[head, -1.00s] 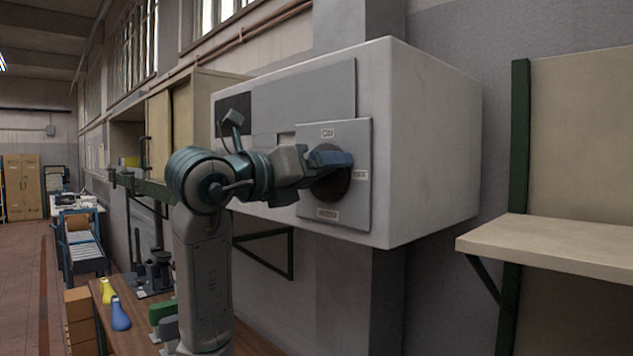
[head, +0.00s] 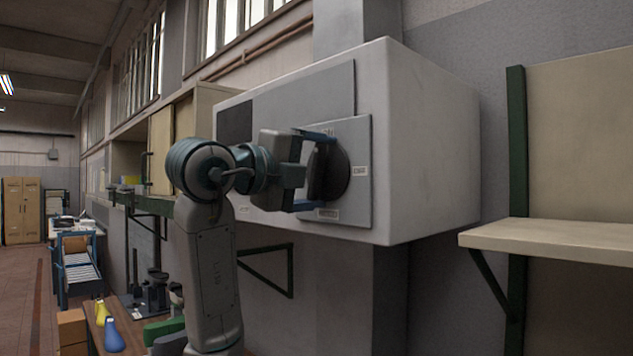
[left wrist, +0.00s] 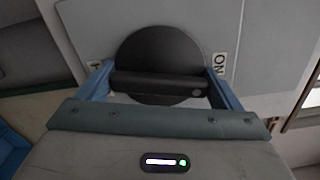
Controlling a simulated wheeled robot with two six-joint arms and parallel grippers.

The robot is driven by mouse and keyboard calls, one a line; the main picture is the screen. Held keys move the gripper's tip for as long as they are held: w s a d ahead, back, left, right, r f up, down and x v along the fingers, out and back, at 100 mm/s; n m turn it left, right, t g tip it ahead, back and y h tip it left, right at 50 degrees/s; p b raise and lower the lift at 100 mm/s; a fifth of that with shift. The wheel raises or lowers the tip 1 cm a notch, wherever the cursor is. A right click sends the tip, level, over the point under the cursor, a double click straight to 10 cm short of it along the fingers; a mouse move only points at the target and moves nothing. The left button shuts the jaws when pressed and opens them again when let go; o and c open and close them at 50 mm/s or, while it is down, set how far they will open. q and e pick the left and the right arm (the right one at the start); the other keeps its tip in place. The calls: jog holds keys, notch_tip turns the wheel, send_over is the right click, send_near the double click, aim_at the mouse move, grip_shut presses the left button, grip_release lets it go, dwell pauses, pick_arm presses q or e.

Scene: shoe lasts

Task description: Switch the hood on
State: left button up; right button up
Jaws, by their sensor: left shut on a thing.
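The hood's switch is a round black knob (head: 338,172) with a raised bar, on a grey plate (head: 362,135) on the front of a big pale box (head: 430,140). My left gripper (head: 318,170) is shut on the knob's bar, one blue finger above and one below. In the left wrist view, the knob (left wrist: 160,50) has its bar (left wrist: 158,84) lying across between the two fingers, at its ends. A light dot on the bar is at the right end, near the "ON" label (left wrist: 219,62). The plate's small labels are hard to read in the head view. My right gripper is out of view.
A beige shelf (head: 550,240) on a green post stands at right. Below left is a workbench (head: 100,330) with yellow and blue shoe lasts (head: 112,337). A wall cabinet (head: 165,140) is behind my arm.

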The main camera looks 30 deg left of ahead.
pick_arm(q)
jog(key=shift+n+b, duration=0.55)
jog(key=shift+n, duration=0.75)
jog(key=o, duration=0.8)
jog(key=shift+a, duration=0.1)
